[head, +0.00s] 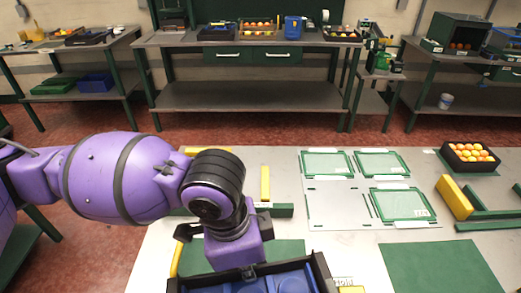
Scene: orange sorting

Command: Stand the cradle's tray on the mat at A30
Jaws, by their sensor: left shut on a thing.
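A small label (343,281) is beside the tray, too small to read surely. Another green mat (440,268) lies bare at right. I cannot tell which mat is A30. My right gripper is not in view.
Green-framed panels (328,163) lie on a grey plate on the table. A black crate of oranges (447,158) stands at the back right. A yellow block (454,197) and green rails (490,188) are at right. A green bar with a yellow post (265,183) stands behind my gripper.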

